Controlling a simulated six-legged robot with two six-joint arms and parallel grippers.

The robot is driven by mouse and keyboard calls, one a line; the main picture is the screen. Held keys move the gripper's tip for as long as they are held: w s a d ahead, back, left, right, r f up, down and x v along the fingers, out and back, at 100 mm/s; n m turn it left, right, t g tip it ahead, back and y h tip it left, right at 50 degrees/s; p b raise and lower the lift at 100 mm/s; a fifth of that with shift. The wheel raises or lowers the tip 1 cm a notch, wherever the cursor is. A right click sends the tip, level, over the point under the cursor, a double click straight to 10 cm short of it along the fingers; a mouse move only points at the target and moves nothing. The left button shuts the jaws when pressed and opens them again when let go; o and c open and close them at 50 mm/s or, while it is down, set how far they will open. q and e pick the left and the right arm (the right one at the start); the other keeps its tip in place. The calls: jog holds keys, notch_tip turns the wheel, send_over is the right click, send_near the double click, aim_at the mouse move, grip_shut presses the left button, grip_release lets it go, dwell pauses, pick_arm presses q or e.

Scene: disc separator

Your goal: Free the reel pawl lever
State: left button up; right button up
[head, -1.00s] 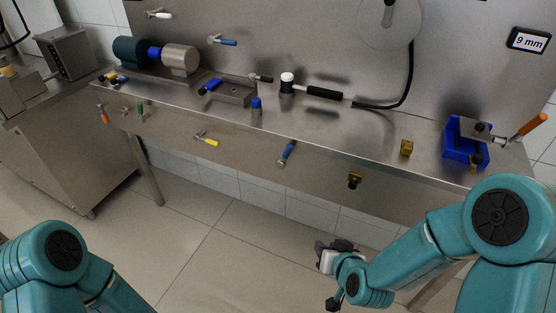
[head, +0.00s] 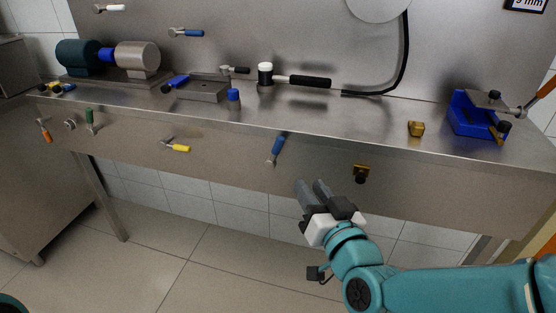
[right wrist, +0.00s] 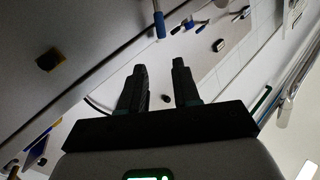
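A pale round reel plate (head: 378,8) is on the back wall at the top of the head view, cut by the frame edge, with a black hose (head: 404,55) running down from it to the bench. I cannot make out a pawl lever on it. My right gripper (head: 312,188) is in front of the bench, below the blue-handled tool and left of the brass fitting. Its two fingers stand apart and empty, also in the right wrist view (right wrist: 160,80). My left gripper is out of view.
The steel bench (head: 330,115) carries a hammer (head: 295,79), a brass block (head: 416,129) and a blue vise-like device (head: 478,115). On its front are a brass fitting with a black knob (head: 361,173) and a blue-handled tool (head: 277,148). Floor in front is open.

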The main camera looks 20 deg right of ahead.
aim_at(280, 146)
jog(key=w, duration=1.6)
jog(key=shift+a+f+b, duration=0.25)
jog(key=shift+b, duration=0.1)
grip_shut()
